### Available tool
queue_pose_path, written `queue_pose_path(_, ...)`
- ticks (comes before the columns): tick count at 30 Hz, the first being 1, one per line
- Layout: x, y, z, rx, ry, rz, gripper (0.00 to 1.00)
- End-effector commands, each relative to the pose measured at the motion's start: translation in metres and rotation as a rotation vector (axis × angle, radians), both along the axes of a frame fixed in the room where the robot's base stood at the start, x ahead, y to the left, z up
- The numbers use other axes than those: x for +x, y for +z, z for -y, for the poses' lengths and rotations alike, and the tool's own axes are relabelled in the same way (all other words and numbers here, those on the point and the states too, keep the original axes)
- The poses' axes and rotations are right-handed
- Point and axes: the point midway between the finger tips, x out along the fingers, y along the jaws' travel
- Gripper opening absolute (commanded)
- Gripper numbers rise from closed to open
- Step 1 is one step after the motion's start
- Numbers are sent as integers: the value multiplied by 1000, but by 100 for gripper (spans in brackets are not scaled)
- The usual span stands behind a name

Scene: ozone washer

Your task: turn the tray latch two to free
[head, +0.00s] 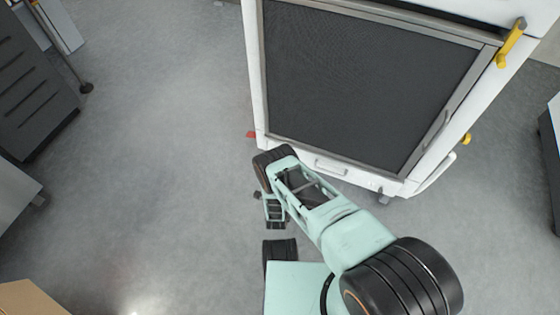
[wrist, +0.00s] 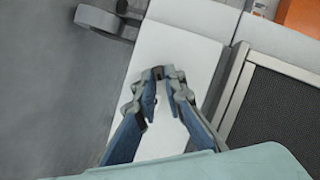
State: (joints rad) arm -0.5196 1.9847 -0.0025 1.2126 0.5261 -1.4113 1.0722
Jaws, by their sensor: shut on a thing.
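My gripper (wrist: 164,74) is in the wrist view, its blue-grey fingers closed together at the tips over a white panel. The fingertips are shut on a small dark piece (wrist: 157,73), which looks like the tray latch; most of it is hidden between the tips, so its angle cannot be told. In the head view the white washer cabinet (head: 254,75) with its dark mesh door (head: 365,80) stands ahead. My arm reaches to its lower left front corner, and my fingertips are hidden there.
A bar handle (head: 331,167) is low on the cabinet front. A yellow handle (head: 510,43) is at its upper right. A red piece (head: 252,134) shows by its left edge. A grey cabinet (head: 35,85) stands far left. The floor between is clear.

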Motion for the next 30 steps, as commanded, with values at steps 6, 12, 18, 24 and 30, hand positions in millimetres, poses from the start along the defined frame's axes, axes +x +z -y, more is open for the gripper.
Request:
queue_pose_path(6, 0, -2, 1, 105, -2, 39, 0)
queue_pose_path(12, 0, -2, 2, 156, -2, 58, 0)
queue_pose_path(18, 0, -2, 1, 173, -1, 64, 0)
queue_pose_path(24, 0, -2, 1, 173, -1, 65, 0)
queue_pose_path(30, 0, -2, 1, 173, -1, 64, 19)
